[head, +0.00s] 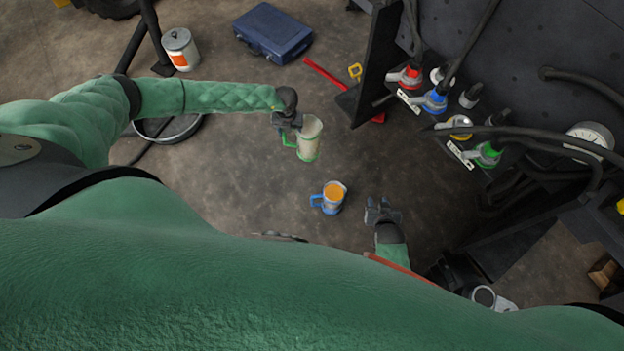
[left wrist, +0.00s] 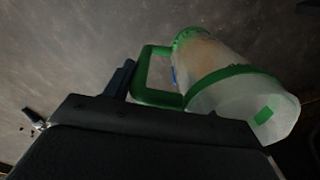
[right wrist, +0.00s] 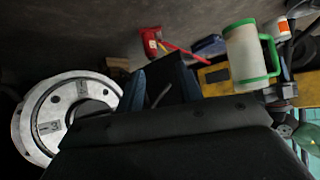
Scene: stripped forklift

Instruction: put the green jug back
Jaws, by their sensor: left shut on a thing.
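The green jug (head: 309,140) is a pale, translucent jug with green bands and a green handle. My left gripper (head: 286,128) is shut on its handle and holds it over the floor. In the left wrist view the jug (left wrist: 225,85) shows tilted, its handle (left wrist: 146,80) at the fingers. It also shows in the right wrist view (right wrist: 246,57). My right gripper (head: 383,208) is open and empty, low and to the right of the jug. Its fingers also show apart in the right wrist view (right wrist: 160,85).
A blue-handled jug with orange contents (head: 333,194) is below the green jug in the head view. The forklift (head: 520,70) with coloured caps and hoses fills the right. A blue case (head: 273,33), a white can (head: 180,48) and a red bar (head: 325,74) lie farther back.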

